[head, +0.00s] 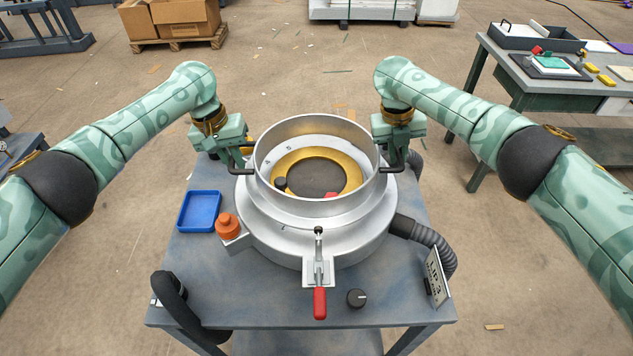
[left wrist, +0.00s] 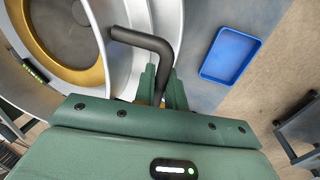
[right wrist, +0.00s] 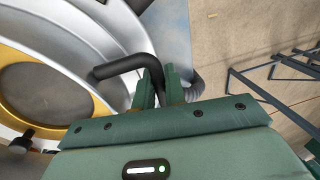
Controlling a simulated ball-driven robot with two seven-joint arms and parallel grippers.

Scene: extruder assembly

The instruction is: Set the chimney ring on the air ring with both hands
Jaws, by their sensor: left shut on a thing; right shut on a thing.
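The chimney ring (head: 320,209) is a tall silver cylinder, open at the top, with a black bent handle on each side. It is over the silver air ring (head: 265,247), whose gold inner ring (head: 352,178) shows through its opening. I cannot tell whether its lower edge touches the air ring. My left gripper (head: 241,163) is shut on the left handle (left wrist: 146,40). My right gripper (head: 394,162) is shut on the right handle (right wrist: 122,66). The chimney ring looks about level.
A toggle clamp with a red handle (head: 320,303) stands at the air ring's front. The table also holds a blue tray (head: 199,211), an orange knob (head: 229,226), a black knob (head: 356,299), a sign plate (head: 437,277) and a grey hose (head: 432,236). A side table stands right.

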